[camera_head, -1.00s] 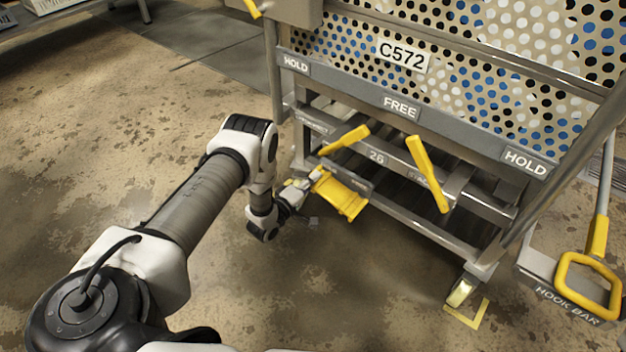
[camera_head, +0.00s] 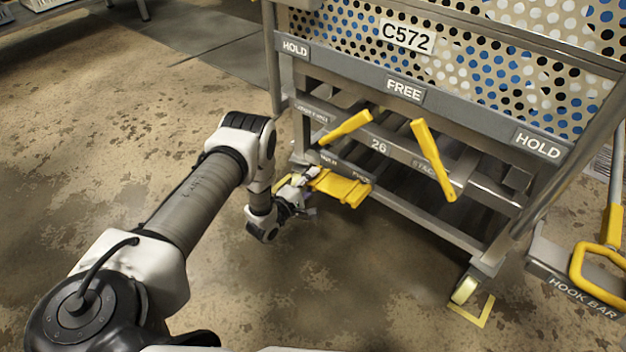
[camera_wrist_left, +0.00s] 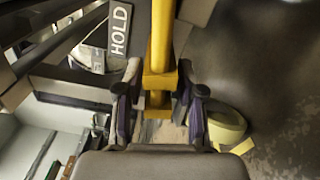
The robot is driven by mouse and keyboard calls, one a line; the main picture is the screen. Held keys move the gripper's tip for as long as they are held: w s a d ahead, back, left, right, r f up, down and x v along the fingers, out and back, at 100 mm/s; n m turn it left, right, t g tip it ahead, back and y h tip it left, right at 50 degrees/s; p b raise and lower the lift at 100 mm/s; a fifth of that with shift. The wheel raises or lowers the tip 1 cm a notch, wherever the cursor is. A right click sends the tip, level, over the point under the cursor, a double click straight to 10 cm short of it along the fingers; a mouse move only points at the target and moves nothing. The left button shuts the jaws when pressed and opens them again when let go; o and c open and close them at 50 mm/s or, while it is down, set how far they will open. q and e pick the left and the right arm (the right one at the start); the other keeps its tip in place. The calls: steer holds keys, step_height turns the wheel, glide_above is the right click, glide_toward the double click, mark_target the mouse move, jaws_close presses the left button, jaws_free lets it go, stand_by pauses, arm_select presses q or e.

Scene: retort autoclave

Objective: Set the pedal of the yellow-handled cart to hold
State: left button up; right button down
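The cart's yellow pedal (camera_head: 342,188) sits low at the cart's near left, under a small plate marked HOLD at its left end and another label to the right. In the left wrist view the yellow pedal (camera_wrist_left: 160,78) runs between my fingers, with the HOLD label (camera_wrist_left: 120,30) at upper left. My left gripper (camera_head: 306,184) is at the pedal's left end. In the wrist view the left gripper (camera_wrist_left: 160,98) has its fingers apart, one on each side of the yellow part, with narrow gaps. My right gripper is out of view.
The cart carries a C572 sign (camera_head: 407,37), a FREE and HOLD rail (camera_head: 405,90) and two yellow levers (camera_head: 433,160). A yellow-looped hook bar (camera_head: 598,275) stands at right. A wheel (camera_head: 465,289) rests by a yellow floor mark. The floor at left is clear.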

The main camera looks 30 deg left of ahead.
arm_select(q)
steer(key=s, duration=1.2)
steer(key=shift+a, duration=0.45)
